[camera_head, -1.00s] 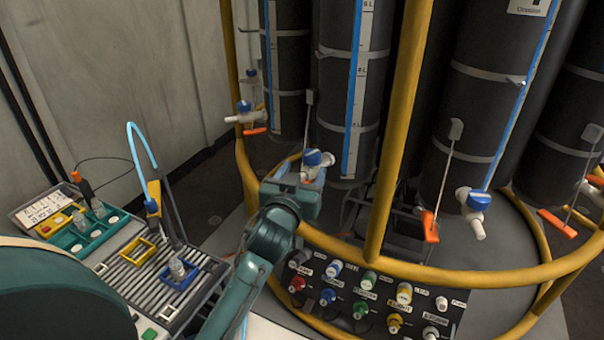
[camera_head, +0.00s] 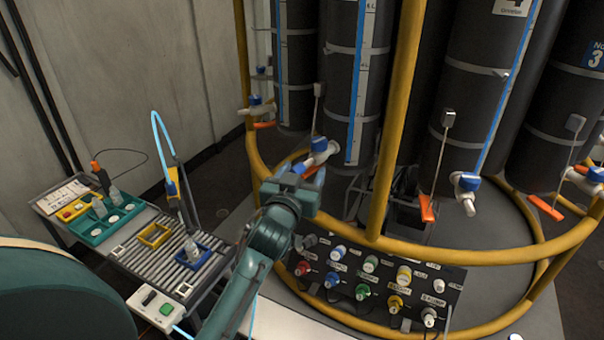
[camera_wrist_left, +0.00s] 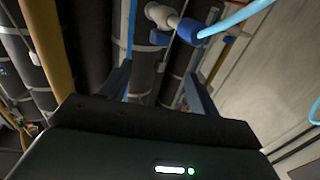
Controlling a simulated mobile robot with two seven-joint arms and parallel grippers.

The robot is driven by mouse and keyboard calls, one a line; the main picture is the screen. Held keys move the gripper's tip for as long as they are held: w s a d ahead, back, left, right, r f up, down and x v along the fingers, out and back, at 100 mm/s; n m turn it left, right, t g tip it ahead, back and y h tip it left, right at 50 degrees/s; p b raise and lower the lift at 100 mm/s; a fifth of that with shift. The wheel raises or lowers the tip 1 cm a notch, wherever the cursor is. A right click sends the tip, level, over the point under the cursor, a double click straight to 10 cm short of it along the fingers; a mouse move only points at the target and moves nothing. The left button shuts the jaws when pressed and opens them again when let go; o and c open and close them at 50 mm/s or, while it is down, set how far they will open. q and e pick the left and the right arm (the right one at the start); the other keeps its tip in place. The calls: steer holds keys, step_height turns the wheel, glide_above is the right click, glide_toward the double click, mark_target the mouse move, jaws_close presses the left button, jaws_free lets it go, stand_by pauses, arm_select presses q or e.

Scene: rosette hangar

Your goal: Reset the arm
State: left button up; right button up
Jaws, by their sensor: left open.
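My left arm comes in from the lower left in the head view. Its gripper (camera_head: 306,178) is in front of the yellow-railed rosette, just below a white valve with a blue part (camera_head: 319,148). In the left wrist view the two fingers of the gripper (camera_wrist_left: 158,90) stand wide apart with nothing between them. The white and blue valve (camera_wrist_left: 180,24) shows beyond the fingertips there, apart from them. My right gripper is in neither view.
Tall black cylinders (camera_head: 355,95) stand inside the yellow rail (camera_head: 395,110). A panel of coloured knobs (camera_head: 375,285) sits low, right of my arm. A roller bench (camera_head: 150,262) with a blue tray (camera_head: 206,255) and a green rack (camera_head: 87,235) stands at left.

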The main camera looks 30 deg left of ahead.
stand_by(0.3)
arm_select(q)
steer(key=s+d+f+m+g+h, duration=0.1)
steer(key=s+d+f+g+h, duration=0.1)
steer(key=s+f, duration=0.4)
steer(key=s+d+f+m+g+h, duration=0.1)
steer(key=s+d+f, duration=0.4)
steer(key=f, duration=0.6)
steer(key=shift+s+m+g+h, duration=0.4)
steer(key=shift+m, duration=0.3)
steer(key=s+d+f+g+h, duration=0.1)
steer(key=s+d+f, duration=0.1)
steer(key=s+f, duration=0.1)
steer(key=s+d+f+m+g, duration=0.1)
steer(key=s+d+f, duration=0.1)
steer(key=s, duration=0.4)
steer(key=s+d+f+g+h, duration=0.1)
steer(key=s+d+f, duration=0.1)
steer(key=s+f, duration=0.2)
steer(key=shift+s+m+g+h, duration=0.3)
steer(key=shift+s, duration=0.45)
steer(key=shift+c, duration=0.2)
